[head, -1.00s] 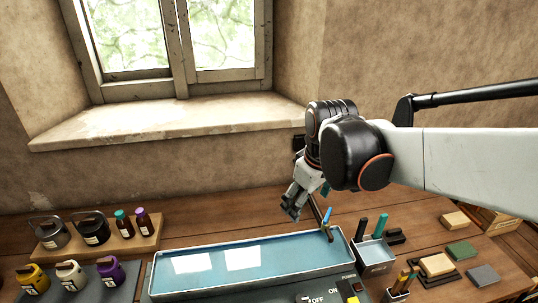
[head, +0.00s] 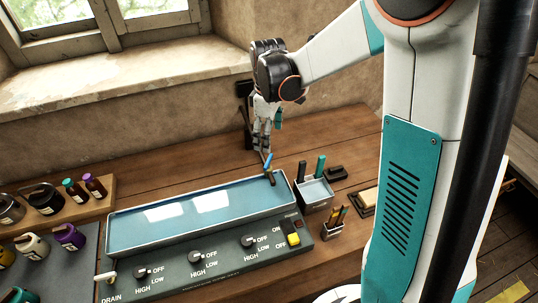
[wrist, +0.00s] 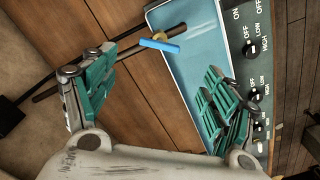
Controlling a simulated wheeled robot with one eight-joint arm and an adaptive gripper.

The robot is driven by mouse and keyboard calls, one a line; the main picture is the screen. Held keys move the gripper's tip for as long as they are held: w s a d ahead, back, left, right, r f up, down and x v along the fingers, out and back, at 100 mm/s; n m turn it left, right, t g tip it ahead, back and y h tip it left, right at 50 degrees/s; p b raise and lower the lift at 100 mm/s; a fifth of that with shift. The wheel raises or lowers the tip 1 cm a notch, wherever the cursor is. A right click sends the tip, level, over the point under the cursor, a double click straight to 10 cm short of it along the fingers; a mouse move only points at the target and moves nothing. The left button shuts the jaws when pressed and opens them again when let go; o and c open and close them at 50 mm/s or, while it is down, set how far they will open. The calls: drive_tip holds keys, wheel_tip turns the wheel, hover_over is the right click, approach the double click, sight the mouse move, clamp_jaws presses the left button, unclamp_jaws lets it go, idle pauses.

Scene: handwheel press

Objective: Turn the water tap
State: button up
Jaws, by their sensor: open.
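The water tap is a dark brown pipe with a blue lever handle (head: 267,162) at the far right corner of the blue-lined basin (head: 111,232). In the wrist view the blue handle (wrist: 160,46) sits near a brass-coloured joint on the pipe, which runs from the wall side over the basin. My gripper (head: 262,148) points down just behind and above the handle in the head view. In the wrist view my gripper (wrist: 155,92) has its teal-padded fingers wide apart with nothing between the pads. The handle lies beyond the fingertips, apparently untouched.
Jars stand left. The wall is close behind.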

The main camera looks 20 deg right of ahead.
sight(268, 160)
wheel_tip(268, 160, down, 10)
drive_tip(key=shift+f+b, duration=0.25)
drive_tip(key=shift+b, duration=0.35)
drive_tip(key=shift+c, duration=0.5)
drive_tip(key=c, duration=1)
